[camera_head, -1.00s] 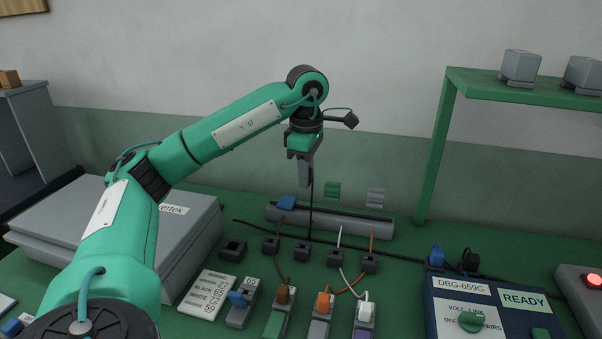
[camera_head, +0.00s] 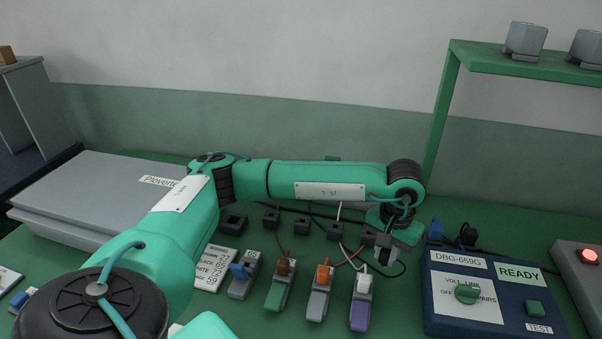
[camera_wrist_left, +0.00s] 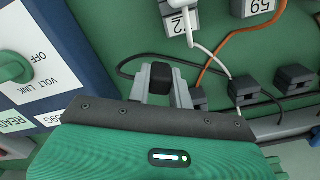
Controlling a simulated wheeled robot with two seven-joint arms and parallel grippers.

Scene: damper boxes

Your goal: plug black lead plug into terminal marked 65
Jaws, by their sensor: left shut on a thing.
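My left gripper (camera_head: 386,254) is low over the bench, just left of the blue tester box. In the left wrist view its two grey fingers (camera_wrist_left: 160,84) are shut on the black lead plug (camera_wrist_left: 160,76). The plug's black lead (camera_wrist_left: 125,63) loops off to the side. In the wrist view one label reads 59 (camera_wrist_left: 259,6). My right gripper is not in view.
The blue tester box (camera_head: 440,320) marked DBG-659G, showing READY, stands at the right. Small black holders (camera_head: 302,226) line the back, with white and orange leads nearby. A label card (camera_head: 208,272) lies left. A grey case (camera_head: 85,190) fills the back left.

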